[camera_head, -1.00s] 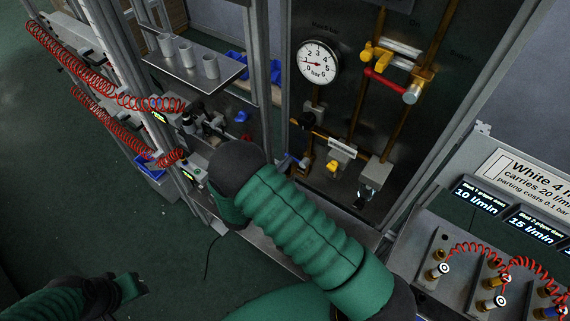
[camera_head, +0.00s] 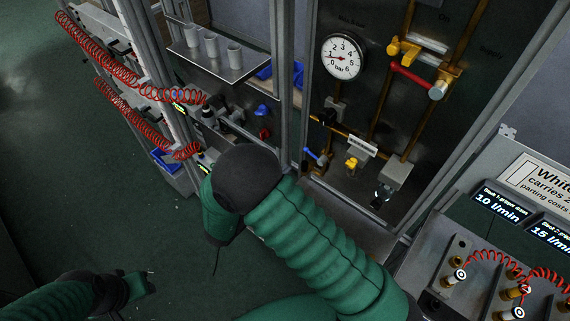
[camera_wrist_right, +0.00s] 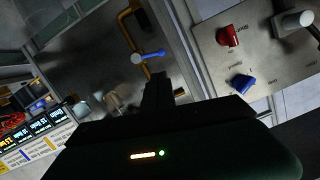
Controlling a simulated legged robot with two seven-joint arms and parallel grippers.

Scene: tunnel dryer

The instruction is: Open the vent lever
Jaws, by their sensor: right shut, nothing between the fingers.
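A blue-handled lever (camera_head: 315,157) sits low on the dark pipe panel, just right of the upright post. It also shows in the right wrist view (camera_wrist_right: 150,56), on a round pale hub beside a brass pipe. I cannot read a vent label on it. My right gripper (camera_wrist_right: 157,88) is shut and empty, its dark fingers pointing toward that lever, with the tips just below it in the picture; contact cannot be told. In the head view my right arm hides this hand.
A pressure gauge (camera_head: 343,57) and red-handled valve (camera_head: 411,76) are on the pipe panel. A metal plate carries a red knob (camera_wrist_right: 229,37) and blue knob (camera_wrist_right: 242,84). A shelf (camera_head: 222,69) holds white cups. Red coiled hoses (camera_head: 100,62) hang left; the floor at left is clear.

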